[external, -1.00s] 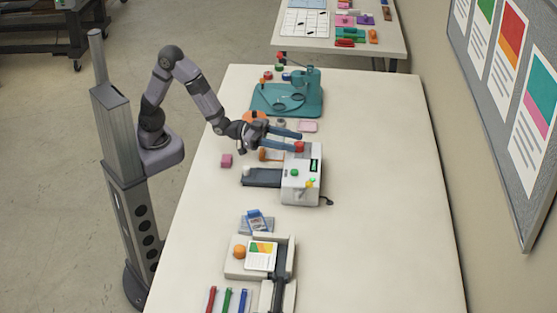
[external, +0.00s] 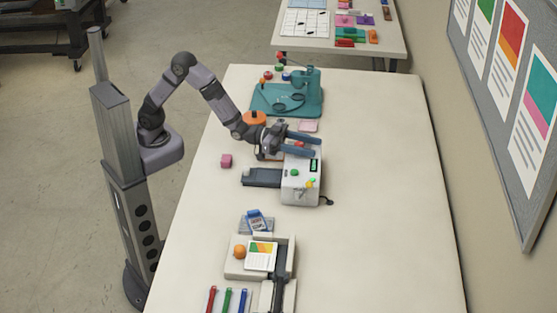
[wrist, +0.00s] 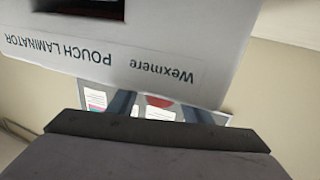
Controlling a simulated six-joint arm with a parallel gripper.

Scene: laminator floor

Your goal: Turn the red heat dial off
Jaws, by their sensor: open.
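The white pouch laminator (external: 300,188) stands mid-table with a green button and a small green display on its front. The red heat dial (external: 299,144) is at its far end, mostly hidden by my gripper in the external view. My gripper (external: 312,146) is open, its two blue-grey fingers reaching over that end, one on each side of the dial. In the wrist view, the laminator's labelled face (wrist: 115,45) fills the top. A sliver of the red dial (wrist: 158,99) shows between my fingers (wrist: 158,107). Contact cannot be told.
A dark feed tray (external: 262,177) extends left from the laminator. A teal stand (external: 308,95) and an orange knob-like object (external: 254,117) are behind my gripper. The table's right side is clear.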

